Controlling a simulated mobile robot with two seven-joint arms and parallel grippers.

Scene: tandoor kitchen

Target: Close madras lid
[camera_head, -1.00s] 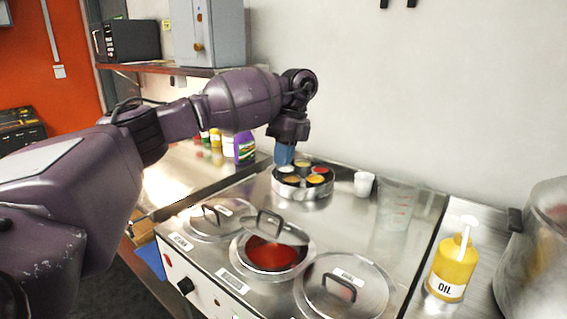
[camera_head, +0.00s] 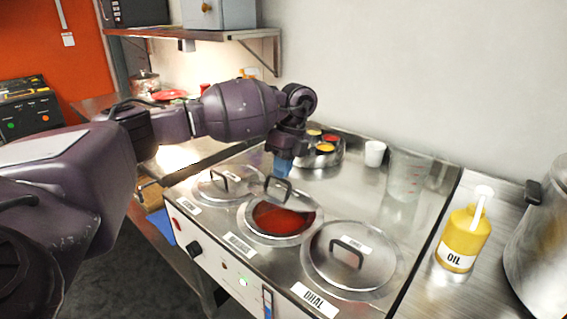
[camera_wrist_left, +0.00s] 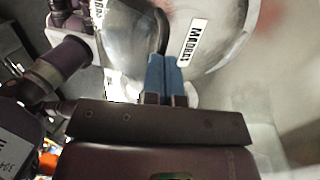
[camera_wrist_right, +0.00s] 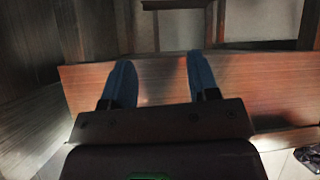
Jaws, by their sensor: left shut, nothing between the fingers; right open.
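The madras lid (camera_head: 298,199) is the middle lid of three on the steel warmer. It stands tilted up at the back of its well, with red sauce (camera_head: 280,217) showing below it. Its dark loop handle (camera_head: 279,186) faces forward. My left gripper (camera_head: 283,168) is shut and empty, pointing down just behind the lid in the head view. In the left wrist view, my shut blue fingers (camera_wrist_left: 163,72) are close to the lid with its MADRAS label (camera_wrist_left: 192,42); I cannot tell whether they touch. My right gripper (camera_wrist_right: 160,75) is open and empty, seen only in its wrist view.
Flat closed lids lie left (camera_head: 218,186) and right (camera_head: 365,258) of the madras well. A round spice tin (camera_head: 325,160), a white cup (camera_head: 375,153) and a clear jug (camera_head: 405,175) stand behind. A yellow oil bottle (camera_head: 462,240) and a large pot (camera_head: 540,240) stand right.

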